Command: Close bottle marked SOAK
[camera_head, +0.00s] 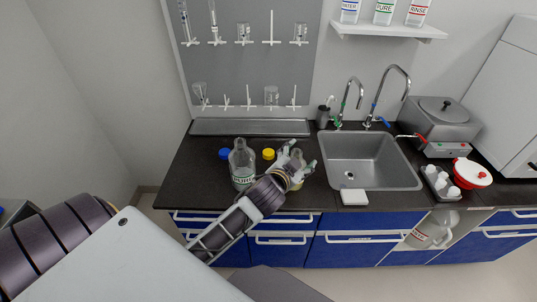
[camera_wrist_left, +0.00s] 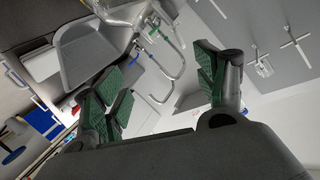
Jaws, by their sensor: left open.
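My left gripper (camera_head: 298,160) is open over the counter, its fingers spread around or just in front of a partly hidden clear bottle (camera_head: 297,154). I cannot tell whether they touch it, and its label is hidden. A larger clear bottle (camera_head: 241,160) with a green-lettered label stands upright and open to the left. A blue cap (camera_head: 224,153) and a yellow cap (camera_head: 268,153) lie on the counter near the bottles. In the left wrist view the green-padded fingers (camera_wrist_left: 160,78) are wide apart with nothing between them; clear glass (camera_wrist_left: 118,12) shows beyond. I cannot read SOAK anywhere.
The sink (camera_head: 370,162) with two taps lies right of my gripper. Farther right are a white bottle rack (camera_head: 440,184), a red-and-white container (camera_head: 471,174) and a metal bath (camera_head: 440,118). A glassware pegboard (camera_head: 250,65) stands behind. A jug (camera_head: 432,230) sits below the counter.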

